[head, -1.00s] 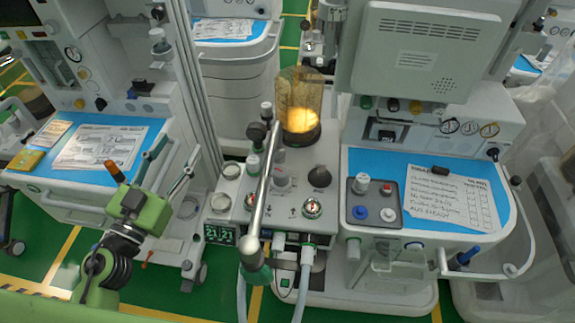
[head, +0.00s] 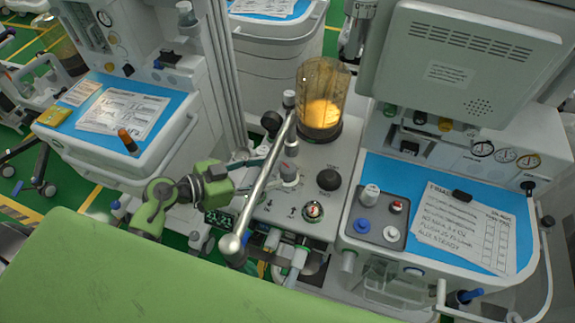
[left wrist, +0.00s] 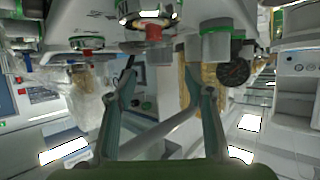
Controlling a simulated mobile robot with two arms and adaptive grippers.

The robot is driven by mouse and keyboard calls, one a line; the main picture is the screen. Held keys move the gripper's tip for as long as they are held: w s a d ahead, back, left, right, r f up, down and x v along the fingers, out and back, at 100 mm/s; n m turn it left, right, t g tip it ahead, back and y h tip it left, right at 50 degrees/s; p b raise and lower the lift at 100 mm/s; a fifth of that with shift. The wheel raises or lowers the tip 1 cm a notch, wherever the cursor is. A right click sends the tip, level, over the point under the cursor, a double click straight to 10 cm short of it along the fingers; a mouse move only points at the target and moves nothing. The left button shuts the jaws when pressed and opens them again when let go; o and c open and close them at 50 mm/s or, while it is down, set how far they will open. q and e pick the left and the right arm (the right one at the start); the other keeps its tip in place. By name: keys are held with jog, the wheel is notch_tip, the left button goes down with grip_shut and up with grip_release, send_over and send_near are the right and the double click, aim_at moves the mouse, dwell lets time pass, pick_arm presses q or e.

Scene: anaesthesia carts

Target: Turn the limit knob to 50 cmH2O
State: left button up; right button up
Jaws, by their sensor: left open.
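The knob that looks like the limit knob (head: 289,173) is grey, with a pale scale around its base. It stands on the grey panel of the middle machine (head: 335,155), behind the slanting metal tube (head: 262,190); the value it points to is too small to read. My left gripper (head: 270,170) reaches in from the left, fingers apart and pointing at the knob, tips partly hidden by the tube. I cannot tell whether they touch it. In the left wrist view the left gripper (left wrist: 160,78) is open, with nothing clearly held. My right gripper is not in view.
The amber bellows cylinder (head: 322,95) stands behind. A blue-topped cart (head: 380,255) is at right, another (head: 170,85) at left. Hoses (head: 297,262) hang in front.

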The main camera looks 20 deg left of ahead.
aim_at(284, 169)
pick_arm(q)
jog(key=x, duration=0.6)
jog(key=shift+w+d+f, duration=0.2)
jog(key=shift+w+d, duration=0.15)
jog(key=shift+w, duration=0.1)
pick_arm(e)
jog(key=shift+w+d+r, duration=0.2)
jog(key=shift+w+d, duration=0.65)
pick_arm(q)
jog(key=c, duration=1.1)
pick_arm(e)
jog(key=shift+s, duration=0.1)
